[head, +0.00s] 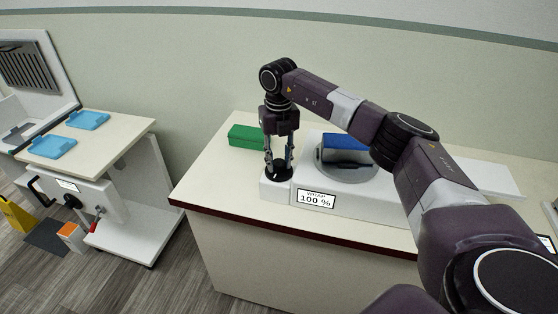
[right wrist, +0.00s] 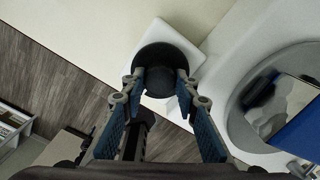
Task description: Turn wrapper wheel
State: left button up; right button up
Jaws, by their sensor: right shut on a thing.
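The wrapper wheel is a black round knob (right wrist: 160,62) on a white block at the left end of the white wrapper machine (head: 345,201). In the head view the wheel (head: 277,172) shows below my right gripper (head: 278,165), which points straight down at it. In the right wrist view the fingers of my right gripper (right wrist: 160,85) are shut on the wheel, one on each side. A sign on the machine's front (head: 316,198) reads 100 %. A blue block (head: 345,141) lies in the machine's round grey turntable (head: 347,173). My left gripper is not in view.
A green block (head: 245,137) lies on the counter (head: 210,180) behind and left of the wheel. The counter's left part is bare. A white cart (head: 105,136) with two light blue pieces stands further left, across an open stretch of floor.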

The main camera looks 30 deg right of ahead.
aim_at(279, 162)
jog(key=shift+w+r, duration=0.1)
jog(key=o, duration=1.1)
jog(key=shift+o, duration=0.2)
notch_tip(279, 162, up, 12)
